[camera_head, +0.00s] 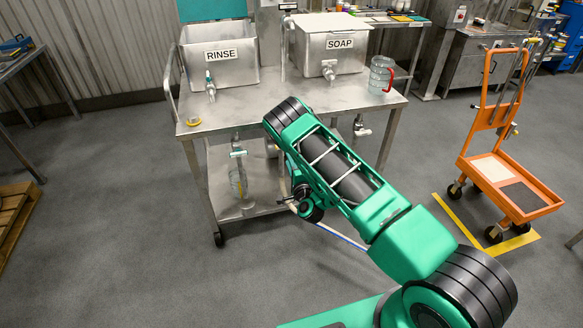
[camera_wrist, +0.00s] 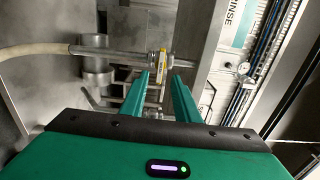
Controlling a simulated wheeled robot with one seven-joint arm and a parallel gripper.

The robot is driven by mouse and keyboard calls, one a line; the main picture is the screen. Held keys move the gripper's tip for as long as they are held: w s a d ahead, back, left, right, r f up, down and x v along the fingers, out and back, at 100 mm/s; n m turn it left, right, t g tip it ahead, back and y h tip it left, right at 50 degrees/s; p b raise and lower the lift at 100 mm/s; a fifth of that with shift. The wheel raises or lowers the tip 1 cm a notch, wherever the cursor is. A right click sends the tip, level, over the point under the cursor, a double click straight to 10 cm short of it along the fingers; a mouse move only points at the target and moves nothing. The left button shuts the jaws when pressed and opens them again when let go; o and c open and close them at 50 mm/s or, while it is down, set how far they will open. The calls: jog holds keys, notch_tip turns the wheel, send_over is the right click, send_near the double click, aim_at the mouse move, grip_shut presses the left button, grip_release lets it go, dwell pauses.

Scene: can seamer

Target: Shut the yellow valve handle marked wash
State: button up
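A narrow yellow valve handle (camera_wrist: 163,62) shows in the wrist view, on a metal pipe fitting. Its marking cannot be read. My gripper (camera_wrist: 161,76) has its two green fingers apart, one on each side of the handle's line, with a gap between them. I cannot tell whether either finger touches the handle. The pipe (camera_wrist: 115,54) runs across to the left and joins a pale hose (camera_wrist: 35,50). In the head view my arm reaches down to the front of the steel cart (camera_head: 290,117), and it hides my gripper and the yellow handle.
Tanks marked RINSE (camera_head: 221,70) and SOAP (camera_head: 325,62) stand on the cart, with a clear jug (camera_head: 381,75) to the right. Taps and pipes hang below the cart top. An orange trolley (camera_head: 500,170) stands at the right. The grey floor is mostly clear.

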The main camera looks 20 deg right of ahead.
jog(key=shift+s, duration=1.15)
jog(key=w+a+r+n+g+y, duration=0.1)
jog(key=w+r+n+y, duration=0.15)
jog(key=r, duration=0.25)
jog(key=w+a+r+n+g+y, duration=0.1)
jog(key=a+r+n, duration=0.1)
jog(key=r+n, duration=0.3)
jog(key=s+d+r+n+g, duration=0.2)
jog(key=d+r+g, duration=0.1)
jog(key=r, duration=0.4)
jog(key=s+d+r+n+g+h, duration=0.1)
jog(key=s+d+r+n+g, duration=0.2)
jog(key=s+d, duration=0.4)
jog(key=s+d+r+g+h, duration=0.1)
jog(key=s+d+r+g, duration=0.25)
jog(key=s, duration=0.45)
jog(key=s+d+r+g, duration=0.2)
jog(key=s, duration=1)
jog(key=s+d+r+g+h, duration=0.1)
jog(key=s+d+r+g, duration=0.1)
jog(key=s, duration=1)
jog(key=s+d+r+g, duration=0.2)
jog(key=s+d+r, duration=0.1)
jog(key=s, duration=1)
jog(key=shift+d+r+m, duration=0.15)
jog(key=shift+r+m, duration=0.2)
jog(key=shift+r, duration=0.15)
